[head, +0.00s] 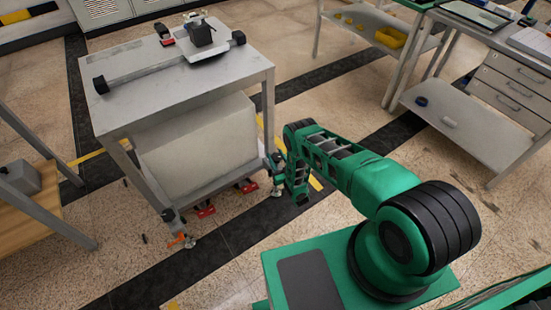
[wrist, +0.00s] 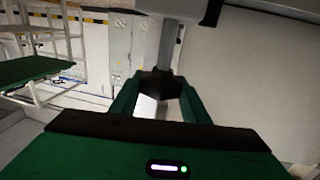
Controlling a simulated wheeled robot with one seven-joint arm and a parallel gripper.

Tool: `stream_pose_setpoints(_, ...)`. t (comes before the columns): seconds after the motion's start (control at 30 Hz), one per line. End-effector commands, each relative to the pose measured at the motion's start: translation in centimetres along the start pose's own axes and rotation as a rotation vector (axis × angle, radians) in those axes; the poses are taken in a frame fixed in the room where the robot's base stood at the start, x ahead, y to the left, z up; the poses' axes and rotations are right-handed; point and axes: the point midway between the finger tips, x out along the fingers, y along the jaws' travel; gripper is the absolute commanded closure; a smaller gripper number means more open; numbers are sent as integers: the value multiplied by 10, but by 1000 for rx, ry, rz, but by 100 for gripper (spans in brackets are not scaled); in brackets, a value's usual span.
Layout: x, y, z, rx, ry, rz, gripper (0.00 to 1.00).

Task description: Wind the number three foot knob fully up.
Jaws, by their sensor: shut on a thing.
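A grey metal table (head: 150,112) stands at the left of the head view, with feet under its legs. My gripper (wrist: 160,88) reaches in low at the table's near right leg (head: 268,125). In the wrist view its two green fingers are shut on a dark foot knob (wrist: 158,80), one on each side. The grey leg (wrist: 172,45) rises above the knob. In the head view my green wrist partly hides this spot, and the foot (head: 277,190) shows beside it. No number is readable on the knob, and its height on the thread cannot be told.
The near left foot (head: 190,241) has a small orange part (head: 176,240) beside it. Red parts (head: 205,211) show low under the table. A large pale box (head: 195,145) fills the space below the tabletop. Floor in front is mostly clear.

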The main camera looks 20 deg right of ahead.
Motion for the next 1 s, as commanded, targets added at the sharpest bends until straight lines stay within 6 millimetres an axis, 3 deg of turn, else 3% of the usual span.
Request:
stream_pose_setpoints(0.2,-2,0,2,1,-4,1,80)
stream_pose_setpoints(0.23,-2,0,2,1,-4,1,51)
stream_pose_setpoints(0.3,-2,0,2,1,-4,1,39)
stream_pose_setpoints(0.67,-5,0,1,1,-2,1,39)
stream_pose_setpoints(0.77,-16,0,2,0,-3,1,39)
stream_pose_setpoints(1.0,-60,0,2,3,-6,2,39)
